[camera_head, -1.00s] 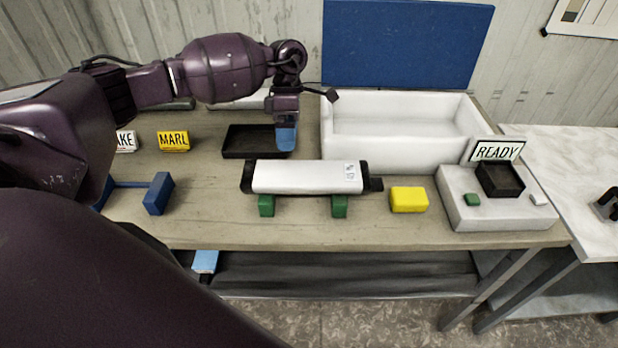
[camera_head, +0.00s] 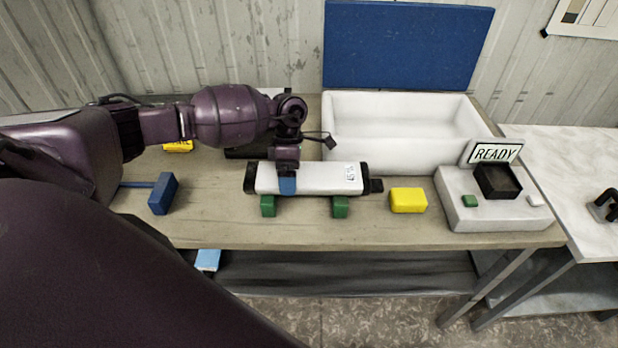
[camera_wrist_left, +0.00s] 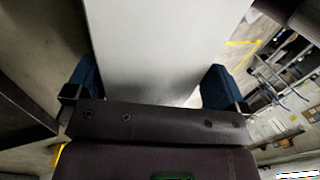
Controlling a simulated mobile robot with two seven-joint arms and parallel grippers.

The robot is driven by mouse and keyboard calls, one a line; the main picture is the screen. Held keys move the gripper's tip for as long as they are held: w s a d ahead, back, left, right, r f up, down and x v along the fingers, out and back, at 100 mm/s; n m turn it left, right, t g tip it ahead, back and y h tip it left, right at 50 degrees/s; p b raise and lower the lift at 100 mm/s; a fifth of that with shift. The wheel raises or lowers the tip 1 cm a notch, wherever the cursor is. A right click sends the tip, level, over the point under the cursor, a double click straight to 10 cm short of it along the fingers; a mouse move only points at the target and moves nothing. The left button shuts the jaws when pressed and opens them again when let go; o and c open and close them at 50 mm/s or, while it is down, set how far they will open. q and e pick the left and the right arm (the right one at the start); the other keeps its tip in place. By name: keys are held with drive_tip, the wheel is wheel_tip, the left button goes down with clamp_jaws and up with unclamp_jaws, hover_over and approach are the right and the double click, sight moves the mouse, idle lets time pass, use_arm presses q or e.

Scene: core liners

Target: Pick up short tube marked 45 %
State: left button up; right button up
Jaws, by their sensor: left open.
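The short tube (camera_head: 325,180) is white with dark end caps and a small printed label near its right end, which reads roughly "45 %". It lies level across two green rests (camera_head: 340,207) on the table. My left gripper (camera_head: 287,186) is at the left half of the tube, pointing down, with a blue fingertip in front of the tube's near side. In the left wrist view the white tube (camera_wrist_left: 160,45) fills the space between the two blue fingers (camera_wrist_left: 155,88), which stand apart on either side of it. The gripper is open. My right gripper is not in view.
A yellow block (camera_head: 408,200) lies right of the tube. A white open bin (camera_head: 400,155) stands behind it. A white unit (camera_head: 492,212) with a READY sign (camera_head: 494,153) is at the right. A blue block (camera_head: 162,194) is at the left. A dark tray is partly hidden behind my left wrist.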

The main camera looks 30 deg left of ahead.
use_arm(q)
drive_tip(key=c, duration=1.2)
drive_tip(key=shift+w+r, duration=0.1)
drive_tip(key=shift+w, duration=0.05)
drive_tip(key=shift+c, duration=0.2)
